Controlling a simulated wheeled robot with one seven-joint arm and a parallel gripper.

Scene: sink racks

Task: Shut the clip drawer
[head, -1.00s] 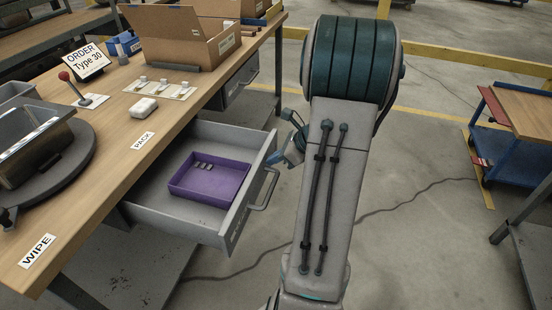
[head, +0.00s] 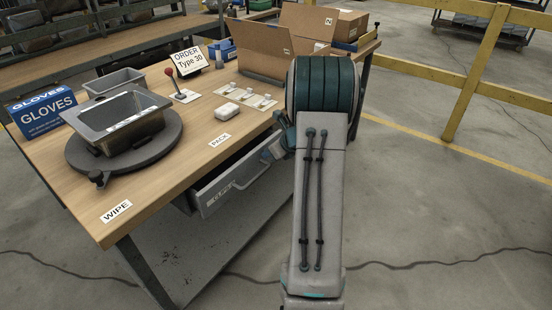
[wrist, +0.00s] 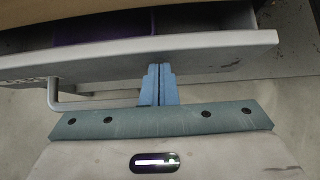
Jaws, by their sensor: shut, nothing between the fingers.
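The grey clip drawer (head: 230,187) under the workbench is partly open, its labelled front standing a little out from the bench. In the wrist view the top of the drawer front (wrist: 215,50) crosses the picture, with a narrow opening behind it where a strip of the purple tray (wrist: 95,28) shows. The drawer handle (wrist: 54,95) is at the left. My gripper (wrist: 158,70) is shut and empty, its fingertips at the drawer front, right of the handle; they appear to touch it. In the head view my arm hides part of the gripper (head: 272,150).
The wooden bench top (head: 160,180) overhangs the drawer. It carries a grey bin on a turntable (head: 85,155), a glove box (head: 42,112), a red-knobbed lever (head: 180,85) and cardboard boxes. Open floor (head: 430,210) lies to the right.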

